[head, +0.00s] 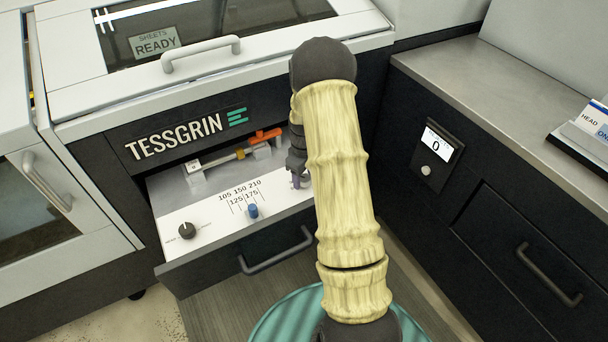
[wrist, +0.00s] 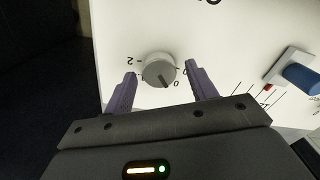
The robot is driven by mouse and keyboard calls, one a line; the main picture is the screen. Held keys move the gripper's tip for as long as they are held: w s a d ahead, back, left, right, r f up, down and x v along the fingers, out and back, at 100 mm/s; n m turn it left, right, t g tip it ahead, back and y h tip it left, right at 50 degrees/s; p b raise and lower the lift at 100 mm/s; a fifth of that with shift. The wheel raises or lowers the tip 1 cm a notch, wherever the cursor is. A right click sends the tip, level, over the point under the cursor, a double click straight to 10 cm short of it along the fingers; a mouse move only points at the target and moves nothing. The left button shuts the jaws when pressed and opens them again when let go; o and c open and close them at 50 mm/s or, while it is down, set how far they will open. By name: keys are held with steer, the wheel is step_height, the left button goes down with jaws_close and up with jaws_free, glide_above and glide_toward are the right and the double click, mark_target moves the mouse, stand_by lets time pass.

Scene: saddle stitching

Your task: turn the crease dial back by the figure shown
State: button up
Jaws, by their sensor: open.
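In the wrist view a round light-grey dial (wrist: 159,70) sits on a white panel, with a dark pointer mark towards its lower right. Upside-down figures, a 2 and a 0 among them, are printed around it; its name is not readable. My gripper (wrist: 160,78) is open, with one purple finger on each side of the dial and a gap to both. In the head view my gripper (head: 297,182) is over the right end of the pulled-out panel, and my arm hides the dial there. A small display (head: 436,146) on the right cabinet shows 0.
A black knob (head: 187,230) stands at the panel's left. A blue slider (head: 253,210) sits by a scale from 105 to 210; it shows in the wrist view too (wrist: 301,78). An orange lever (head: 265,136) is behind. A drawer handle (head: 276,250) juts out in front.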

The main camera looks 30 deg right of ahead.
steer(key=c, duration=1)
steer(key=shift+r+m, duration=0.1)
steer(key=shift+m, duration=0.2)
steer(key=m+p, duration=0.2)
steer(key=m, duration=0.1)
steer(key=shift+d+m+p, duration=0.1)
steer(key=shift+m+p, duration=0.75)
steer(key=shift+m, duration=1.35)
steer(key=o, duration=1)
